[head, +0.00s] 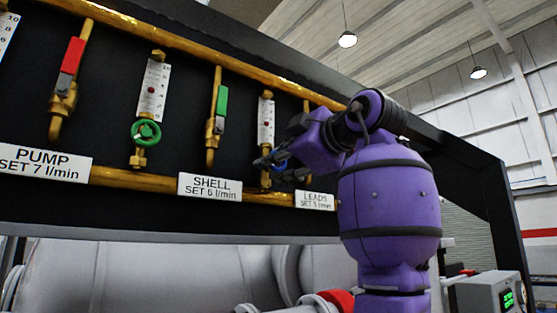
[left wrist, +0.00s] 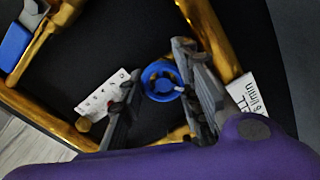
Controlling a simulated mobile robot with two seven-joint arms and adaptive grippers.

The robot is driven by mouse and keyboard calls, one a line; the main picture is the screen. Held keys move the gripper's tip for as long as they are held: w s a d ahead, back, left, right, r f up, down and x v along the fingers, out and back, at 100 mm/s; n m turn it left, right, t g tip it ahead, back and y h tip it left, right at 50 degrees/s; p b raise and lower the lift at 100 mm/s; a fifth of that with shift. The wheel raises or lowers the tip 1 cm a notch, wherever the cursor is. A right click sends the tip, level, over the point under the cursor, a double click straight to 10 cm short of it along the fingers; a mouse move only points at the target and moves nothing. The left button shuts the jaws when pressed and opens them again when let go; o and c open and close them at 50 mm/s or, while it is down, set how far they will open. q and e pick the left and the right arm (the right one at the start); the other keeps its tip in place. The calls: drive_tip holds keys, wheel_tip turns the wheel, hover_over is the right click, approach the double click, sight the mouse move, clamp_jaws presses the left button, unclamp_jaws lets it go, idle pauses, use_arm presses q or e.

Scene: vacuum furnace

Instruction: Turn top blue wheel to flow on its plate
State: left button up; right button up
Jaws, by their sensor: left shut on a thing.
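The blue wheel (head: 281,165) sits on the lower end of a brass flow meter between the SHELL and LEADS plates. It also shows in the left wrist view (left wrist: 162,82). My left gripper (head: 276,168) is around the wheel, one finger on each side of it, shut on its rim. The fingers hide part of the wheel in the head view. Above the wheel is a white scale (head: 266,120) with a red mark; its numbers are too small to read. The SHELL plate (head: 210,187) reads SET 6 l/min. The LEADS plate (head: 315,201) is partly hidden by my arm.
A green wheel (head: 146,132) sits on the meter to the left. A red lever (head: 71,56) and a green lever (head: 222,103) stand out from the black panel. Brass pipes (head: 130,178) run below and above. In the left wrist view a blue lever (left wrist: 14,45) is at upper left.

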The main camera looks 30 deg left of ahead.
use_arm(q)
drive_tip(key=shift+s+r+n, duration=0.25)
drive_tip(key=shift+r+n, duration=0.05)
drive_tip(key=shift+r, duration=0.15)
drive_tip(key=o, duration=0.8)
drive_tip(key=shift+o, duration=1.4)
drive_tip(key=shift+w+f, duration=0.1)
drive_tip(key=shift+w, duration=0.1)
drive_tip(key=shift+s+d+f, duration=0.1)
drive_tip(key=shift+d, duration=0.05)
drive_tip(key=v, duration=1.2)
